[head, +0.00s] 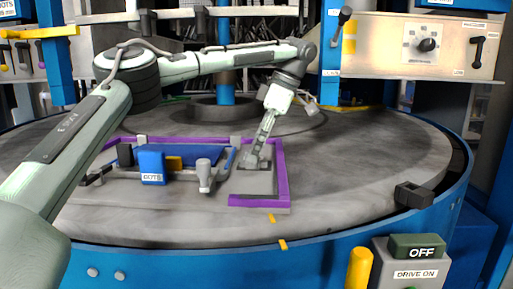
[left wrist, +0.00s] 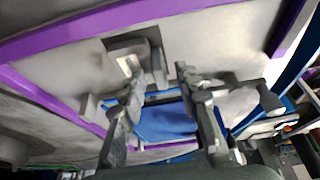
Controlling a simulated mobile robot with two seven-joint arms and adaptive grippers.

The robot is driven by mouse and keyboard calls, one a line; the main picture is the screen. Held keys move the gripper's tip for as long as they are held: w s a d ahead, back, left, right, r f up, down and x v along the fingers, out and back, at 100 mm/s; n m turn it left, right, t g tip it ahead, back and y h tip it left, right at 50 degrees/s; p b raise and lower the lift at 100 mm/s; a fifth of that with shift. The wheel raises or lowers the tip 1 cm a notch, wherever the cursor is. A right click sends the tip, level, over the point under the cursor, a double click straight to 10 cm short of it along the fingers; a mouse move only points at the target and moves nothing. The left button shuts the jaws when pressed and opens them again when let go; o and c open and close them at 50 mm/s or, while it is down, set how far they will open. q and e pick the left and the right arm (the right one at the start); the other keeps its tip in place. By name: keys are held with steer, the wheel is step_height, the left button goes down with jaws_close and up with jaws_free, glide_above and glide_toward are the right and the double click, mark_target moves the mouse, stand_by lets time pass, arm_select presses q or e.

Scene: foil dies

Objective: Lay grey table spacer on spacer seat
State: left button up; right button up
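My left gripper (head: 253,162) points down inside the purple frame, low over the table. In the left wrist view its two fingers (left wrist: 160,78) stand apart with a gap between them. A grey block (left wrist: 125,45), which looks like the table spacer, lies at the left fingertip, on or beside a darker grey rectangular patch that may be the spacer seat. I cannot tell whether the block touches the finger or lies fully on the patch. In the head view the fingers mostly hide this spot. My right gripper is not in view.
A purple frame (head: 281,170) borders the work area on the round grey table (head: 380,150). A blue tray with a box labelled BOTS (head: 152,167) and a grey-handled tool (head: 205,176) stand left of the gripper. A dark block (head: 413,195) sits at the right rim.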

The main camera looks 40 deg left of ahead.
arm_select(q)
steer(key=v, duration=1.2)
